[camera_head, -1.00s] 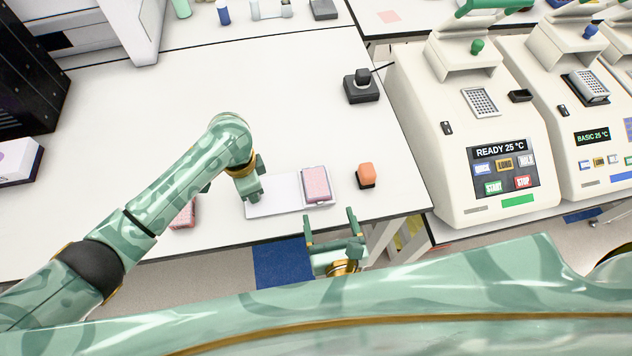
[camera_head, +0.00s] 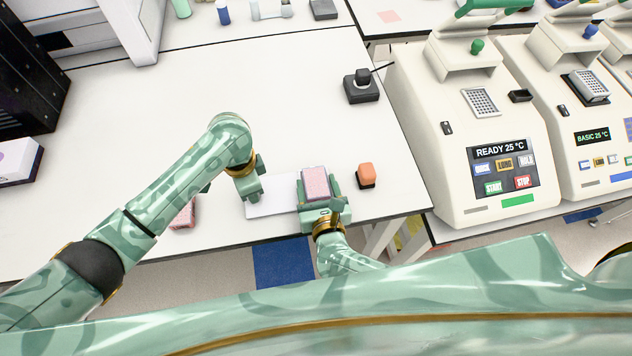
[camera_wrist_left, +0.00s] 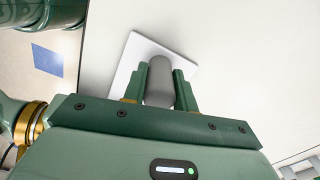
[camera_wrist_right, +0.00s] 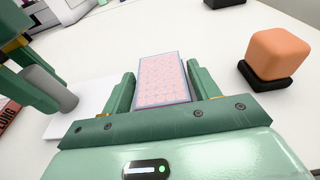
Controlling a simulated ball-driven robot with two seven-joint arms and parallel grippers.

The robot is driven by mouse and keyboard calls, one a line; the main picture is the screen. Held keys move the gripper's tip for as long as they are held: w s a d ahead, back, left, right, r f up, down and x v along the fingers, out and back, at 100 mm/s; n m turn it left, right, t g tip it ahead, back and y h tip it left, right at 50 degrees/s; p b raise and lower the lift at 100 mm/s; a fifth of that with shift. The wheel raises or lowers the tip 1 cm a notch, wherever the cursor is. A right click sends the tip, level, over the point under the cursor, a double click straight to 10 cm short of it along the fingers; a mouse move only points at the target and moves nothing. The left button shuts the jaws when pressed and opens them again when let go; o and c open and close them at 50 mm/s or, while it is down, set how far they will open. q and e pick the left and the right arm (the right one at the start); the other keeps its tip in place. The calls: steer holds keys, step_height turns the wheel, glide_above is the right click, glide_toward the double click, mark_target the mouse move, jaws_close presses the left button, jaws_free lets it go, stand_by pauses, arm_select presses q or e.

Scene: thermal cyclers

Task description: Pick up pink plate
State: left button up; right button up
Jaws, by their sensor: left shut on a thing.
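The pink plate (camera_head: 315,183), a small block with a dotted pink top, sits at the right end of a flat white holder (camera_head: 270,208) on the bench. My right gripper (camera_head: 317,188) has one finger on each side of it; it also shows in the right wrist view (camera_wrist_right: 163,78). Whether the fingers press on the plate is unclear. My left gripper (camera_wrist_left: 160,78) is shut on a grey cylinder (camera_wrist_left: 159,88) above the holder's left part.
An orange block (camera_head: 366,174) on a black base stands close to the right of the pink plate. A black device (camera_head: 361,87) stands farther back. The bench middle is clear; thermal cyclers (camera_head: 470,130) stand right.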

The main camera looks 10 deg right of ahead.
mark_target(317, 187)
steer(key=c, duration=0.6)
steer(key=shift+r, duration=0.1)
step_height(317, 187, up, 10)
steer(key=shift+f, duration=0.1)
arm_select(q)
steer(key=o, duration=1.1)
